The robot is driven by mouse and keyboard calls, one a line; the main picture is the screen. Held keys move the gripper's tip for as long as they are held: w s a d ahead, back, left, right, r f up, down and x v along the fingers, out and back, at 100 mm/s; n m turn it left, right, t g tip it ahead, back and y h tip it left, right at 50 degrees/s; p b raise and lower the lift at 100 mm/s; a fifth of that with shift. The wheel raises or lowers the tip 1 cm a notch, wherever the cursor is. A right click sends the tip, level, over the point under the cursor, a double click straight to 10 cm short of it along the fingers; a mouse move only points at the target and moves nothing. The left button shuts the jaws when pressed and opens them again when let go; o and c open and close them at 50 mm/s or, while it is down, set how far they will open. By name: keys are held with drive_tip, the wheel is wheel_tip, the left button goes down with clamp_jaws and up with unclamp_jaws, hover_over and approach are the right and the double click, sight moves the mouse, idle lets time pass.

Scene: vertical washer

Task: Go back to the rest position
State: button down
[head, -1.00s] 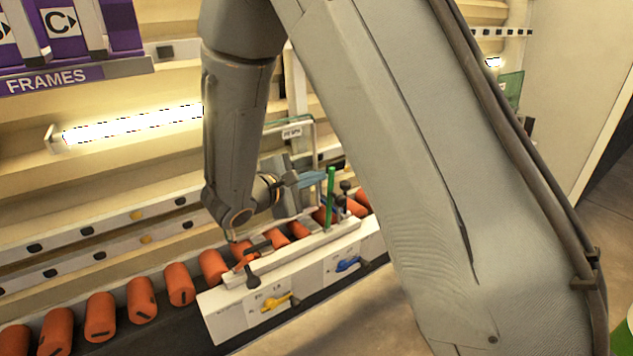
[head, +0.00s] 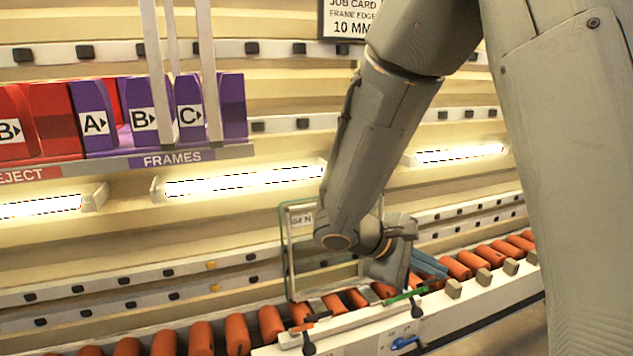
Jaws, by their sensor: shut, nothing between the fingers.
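My gripper (head: 432,266) is low on the right of centre, just above the orange rollers. Its blue-grey fingers are small in the picture, look closed and show nothing between them. My arm comes down from the top right. A glass pane (head: 325,250) with a small white label stands upright over the roller line, left of my gripper and partly behind my wrist.
Orange rollers (head: 271,325) run along the bottom. The white rail (head: 355,328) carries dark knobs and a blue handle (head: 404,343). A purple FRAMES rack (head: 232,110) and a red REJECT rack (head: 45,125) hang at upper left. Lit tubes (head: 245,181) line the wall.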

drive_tip(key=s+a+m+g+y+p, duration=0.2)
drive_tip(key=s+m+g+y+p, duration=0.3)
drive_tip(key=s, duration=0.7)
drive_tip(key=s+a+r+m+t+y+p, duration=0.2)
drive_tip(key=s+a+m+y, duration=0.1)
drive_tip(key=a+y, duration=0.2)
drive_tip(key=shift+r+m+t+y, duration=0.3)
drive_tip(key=shift+m+t+y, duration=0.1)
drive_tip(key=shift+y, duration=0.1)
